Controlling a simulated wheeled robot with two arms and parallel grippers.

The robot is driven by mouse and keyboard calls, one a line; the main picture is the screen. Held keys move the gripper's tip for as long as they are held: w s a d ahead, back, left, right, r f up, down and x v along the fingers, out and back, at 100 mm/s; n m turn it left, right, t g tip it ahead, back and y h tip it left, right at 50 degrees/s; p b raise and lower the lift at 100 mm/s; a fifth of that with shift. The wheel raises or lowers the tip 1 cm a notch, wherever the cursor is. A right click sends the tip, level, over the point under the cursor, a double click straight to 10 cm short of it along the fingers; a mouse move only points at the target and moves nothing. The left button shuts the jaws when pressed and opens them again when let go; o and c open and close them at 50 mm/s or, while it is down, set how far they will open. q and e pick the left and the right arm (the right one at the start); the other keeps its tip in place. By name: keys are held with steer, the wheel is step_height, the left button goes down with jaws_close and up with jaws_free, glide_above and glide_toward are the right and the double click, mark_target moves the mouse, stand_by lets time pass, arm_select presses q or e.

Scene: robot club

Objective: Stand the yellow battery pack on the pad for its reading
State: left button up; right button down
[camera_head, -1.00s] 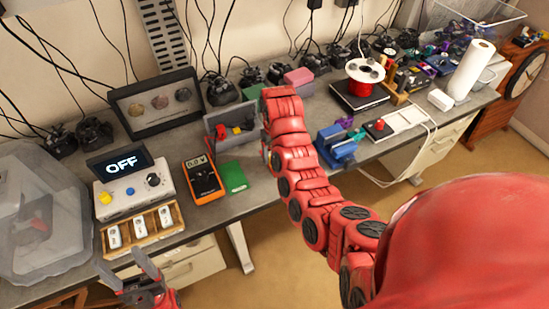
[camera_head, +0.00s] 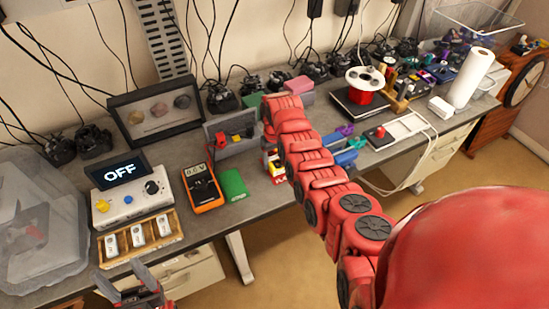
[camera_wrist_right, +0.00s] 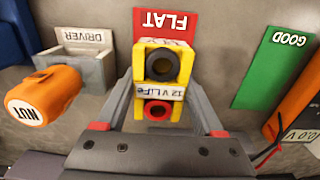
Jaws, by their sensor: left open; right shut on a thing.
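My right gripper (camera_wrist_right: 158,115) is shut on the yellow battery pack (camera_wrist_right: 145,100), labelled 12 V LiFe, with one black and one red round terminal towards the wrist camera. The pack is in front of the red FLAT pad (camera_wrist_right: 165,22); I cannot tell whether it touches anything below. The green GOOD pad (camera_wrist_right: 275,70) is empty to the right. In the head view the green pad (camera_head: 232,185) lies beside the orange multimeter (camera_head: 203,188), and the red pad (camera_head: 279,178) shows partly beside my right arm. My left gripper (camera_head: 124,276) is open and empty near the bench's front edge.
A grey DRIVER holder (camera_wrist_right: 80,65) and an orange NUT driver (camera_wrist_right: 42,97) are left of the pack. A power unit reading OFF (camera_head: 120,175) and a wooden tray (camera_head: 165,246) of white modules are at left. Blue tools (camera_head: 345,150) lie right of my arm.

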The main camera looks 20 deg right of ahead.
mark_target(274, 157)
steer(key=shift+f, duration=0.1)
jaws_free()
steer(key=shift+w+r, duration=0.1)
steer(key=shift+r, duration=0.2)
step_height(274, 157, up, 6)
steer(key=b, duration=0.3)
steer(key=shift+f, duration=0.15)
step_height(274, 157, up, 4)
steer(key=p, duration=0.2)
steer(key=shift+p, duration=0.3)
step_height(274, 157, up, 2)
